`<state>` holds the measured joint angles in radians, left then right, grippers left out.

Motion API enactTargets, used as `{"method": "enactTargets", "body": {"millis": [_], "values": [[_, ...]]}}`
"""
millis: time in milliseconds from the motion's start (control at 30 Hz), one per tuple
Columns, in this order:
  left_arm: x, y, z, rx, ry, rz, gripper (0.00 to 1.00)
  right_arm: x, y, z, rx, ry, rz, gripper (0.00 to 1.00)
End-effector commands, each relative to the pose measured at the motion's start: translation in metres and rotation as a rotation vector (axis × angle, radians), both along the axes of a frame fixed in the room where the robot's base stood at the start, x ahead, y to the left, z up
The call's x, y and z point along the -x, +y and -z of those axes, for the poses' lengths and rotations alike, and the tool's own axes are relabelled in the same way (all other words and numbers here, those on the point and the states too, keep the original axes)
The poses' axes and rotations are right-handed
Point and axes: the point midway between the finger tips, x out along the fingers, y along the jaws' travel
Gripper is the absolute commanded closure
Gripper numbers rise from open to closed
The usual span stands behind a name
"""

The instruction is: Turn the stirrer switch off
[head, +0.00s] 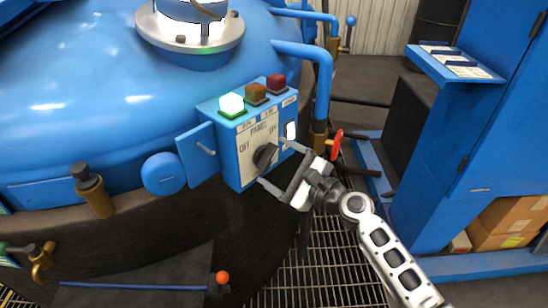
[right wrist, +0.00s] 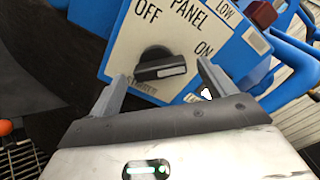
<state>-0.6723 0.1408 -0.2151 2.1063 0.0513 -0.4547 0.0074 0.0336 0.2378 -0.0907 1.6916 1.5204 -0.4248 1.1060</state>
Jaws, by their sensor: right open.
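The stirrer switch is a black rotary knob (head: 265,157) on the white face of a blue control panel (head: 229,160). In the right wrist view the knob (right wrist: 158,66) lies between the labels OFF at upper left and ON at right. Its white mark is on its right end, toward the ON side. My right gripper (head: 273,163) is open in front of the panel, one finger on either side of the knob. It also shows in the right wrist view (right wrist: 160,74). I cannot tell whether a finger touches the knob. My left gripper is not in view.
On the panel top, a green lamp (head: 231,104) is lit; an orange lamp (head: 256,93) and a red lamp (head: 276,83) look dark. A blue pipe (head: 324,85) and a red-handled valve (head: 337,144) stand right of the panel. A blue cabinet (head: 470,160) is farther right.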

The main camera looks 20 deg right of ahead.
Motion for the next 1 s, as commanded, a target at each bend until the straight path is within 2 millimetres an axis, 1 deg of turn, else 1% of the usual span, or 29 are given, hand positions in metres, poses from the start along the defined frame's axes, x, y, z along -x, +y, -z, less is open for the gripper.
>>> {"method": "enactTargets", "body": {"millis": [33,167,467,567,600,633,1000], "values": [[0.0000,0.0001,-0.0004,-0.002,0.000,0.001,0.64,-0.0051,0.0029,-0.0008,-0.001,-0.001,0.000,0.17],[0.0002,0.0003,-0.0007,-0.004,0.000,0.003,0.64,-0.0119,0.0068,-0.0003,0.002,-0.001,0.000,0.17],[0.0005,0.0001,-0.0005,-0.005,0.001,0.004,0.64,-0.0132,0.0079,0.0004,0.002,0.000,-0.001,0.17],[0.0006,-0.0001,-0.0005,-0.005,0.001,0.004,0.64,-0.0131,0.0079,0.0004,0.002,0.000,-0.001,0.42],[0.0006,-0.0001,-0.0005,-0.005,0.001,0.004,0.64,-0.0130,0.0078,0.0004,0.002,0.000,-0.001,0.53],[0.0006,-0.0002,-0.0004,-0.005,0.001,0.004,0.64,-0.0130,0.0078,0.0004,0.002,0.000,-0.001,0.62],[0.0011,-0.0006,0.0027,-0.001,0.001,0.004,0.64,-0.0128,0.0081,0.0012,0.036,-0.021,-0.001,0.62]]}}
